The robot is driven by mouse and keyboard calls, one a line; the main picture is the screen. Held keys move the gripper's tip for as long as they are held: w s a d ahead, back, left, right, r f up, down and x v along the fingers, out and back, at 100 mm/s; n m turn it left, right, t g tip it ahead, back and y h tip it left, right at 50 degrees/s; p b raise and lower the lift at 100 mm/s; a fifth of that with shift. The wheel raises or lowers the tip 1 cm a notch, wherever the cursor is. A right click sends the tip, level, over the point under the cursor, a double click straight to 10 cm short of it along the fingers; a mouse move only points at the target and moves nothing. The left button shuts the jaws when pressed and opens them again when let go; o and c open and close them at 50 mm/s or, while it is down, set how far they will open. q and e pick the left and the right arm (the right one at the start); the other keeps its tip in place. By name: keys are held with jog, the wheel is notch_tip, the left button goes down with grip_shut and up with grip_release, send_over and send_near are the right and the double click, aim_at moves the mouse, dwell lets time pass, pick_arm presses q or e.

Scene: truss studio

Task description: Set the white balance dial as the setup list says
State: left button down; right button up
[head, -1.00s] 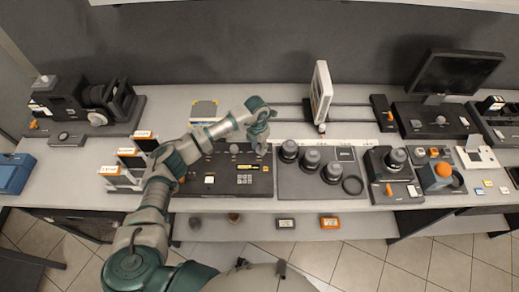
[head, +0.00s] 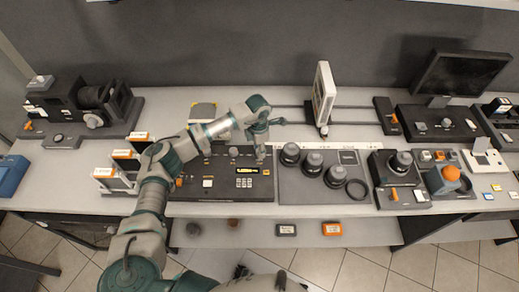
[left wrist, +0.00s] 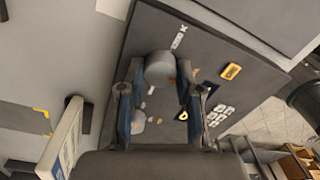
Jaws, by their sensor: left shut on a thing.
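The dark control panel (head: 225,190) lies flat on the bench in front of me, with a yellow-lit display (head: 247,170), several white keys and small knobs. My left gripper (head: 260,156) reaches down over the panel's right part in the head view. In the left wrist view its fingers (left wrist: 160,92) are shut on a grey round dial (left wrist: 158,66), one finger on each side. The dial's marks and setting cannot be read, and the gripper mostly hides the dial in the head view. My right gripper is not in view.
To the right of the panel stands a board with several dark round lenses (head: 313,164). A white upright screen (head: 322,94) stands behind. Orange-topped boxes (head: 122,160) stand to the left. The bench front edge is close to the panel.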

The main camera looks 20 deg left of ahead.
pick_arm(q)
jog(key=shift+w+r, duration=0.1)
jog(key=c, duration=0.8)
grip_release()
jog(key=r, duration=1.1)
jog(key=shift+w+a+r, duration=0.25)
jog(key=shift+w+r, duration=0.1)
